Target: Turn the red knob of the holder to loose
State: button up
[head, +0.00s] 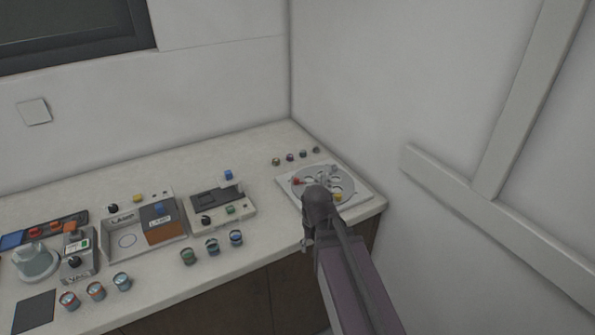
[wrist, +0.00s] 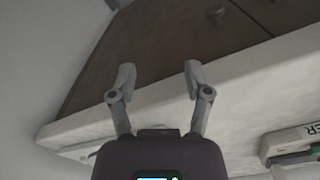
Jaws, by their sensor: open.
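A round grey disc holder (head: 350,182) sits on a white square base at the right end of the counter in the head view. A small red knob (head: 296,181) shows at the disc's left edge, and a yellow part (head: 338,197) at its front. My arm covers part of the holder's front. My gripper (wrist: 160,75) is open and empty in the wrist view, its two fingers spread apart across the counter edge and the cabinet front. In the head view it is small and dark in front of the holder, touching nothing I can make out. The red knob is not seen in the wrist view.
Several small round pieces (head: 290,157) stand behind the holder. A device with a blue knob (head: 228,175) stands to its left, with several jars (head: 236,238) in front. The wall is close on the right. The counter edge (wrist: 240,72) crosses the wrist view.

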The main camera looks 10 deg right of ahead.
jog(key=w+r+m+p, duration=0.1)
jog(key=w+r+p, duration=0.1)
jog(key=w+r+m+p, duration=0.2)
jog(key=r, duration=0.1)
jog(key=w+r+m+p, duration=0.2)
jog(key=r, duration=0.1)
jog(key=shift+w+r+p, duration=0.1)
jog(key=shift+w+p, duration=0.3)
jog(key=w+r+m+p, duration=0.4)
jog(key=w+m+p, duration=0.1)
jog(key=w+m, duration=0.4)
notch_tip(320, 180, up, 6)
jog(key=m+p, duration=0.5)
jog(key=m, duration=0.7)
send_over(296, 178)
jog(key=shift+f, duration=0.2)
jog(key=shift+s+f+b, duration=0.1)
jog(key=shift+f+b, duration=0.1)
jog(key=shift+b, duration=0.15)
notch_tip(296, 178, down, 13)
jog(key=b, duration=1.3)
jog(key=shift+f, duration=0.2)
jog(key=shift+c, duration=0.2)
